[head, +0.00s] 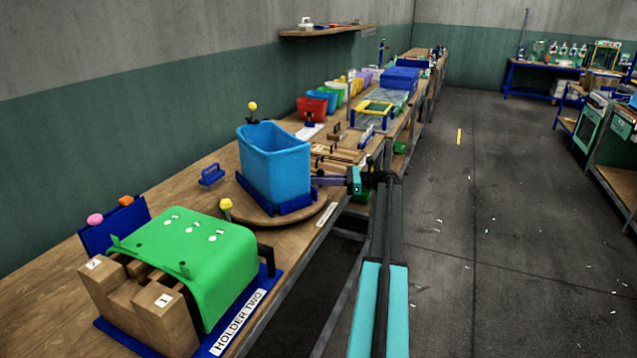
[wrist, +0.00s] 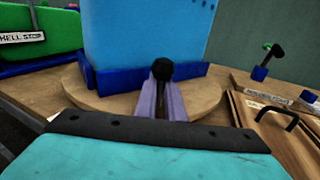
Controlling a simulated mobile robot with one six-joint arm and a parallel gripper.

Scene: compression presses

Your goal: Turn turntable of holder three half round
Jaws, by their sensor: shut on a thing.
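The turntable (head: 262,216) is a round wooden disc on the bench, also in the wrist view (wrist: 208,97). A tall light-blue tub (head: 272,165) stands upright on it between dark-blue corner brackets (head: 297,204); the tub fills the upper middle of the wrist view (wrist: 145,35). My gripper (head: 319,181) reaches in from the right at the turntable's near side. Its purple fingers (wrist: 162,90) are shut on a small black knob (wrist: 162,69) in front of the tub. The knob's base is hidden by the fingers.
A green shell (head: 195,255) sits on the holder marked HOLDER TWO at the front left. A blue handle (head: 211,174) stands behind the turntable. Wooden boards (head: 345,150) and coloured bins (head: 312,107) lie farther along the bench.

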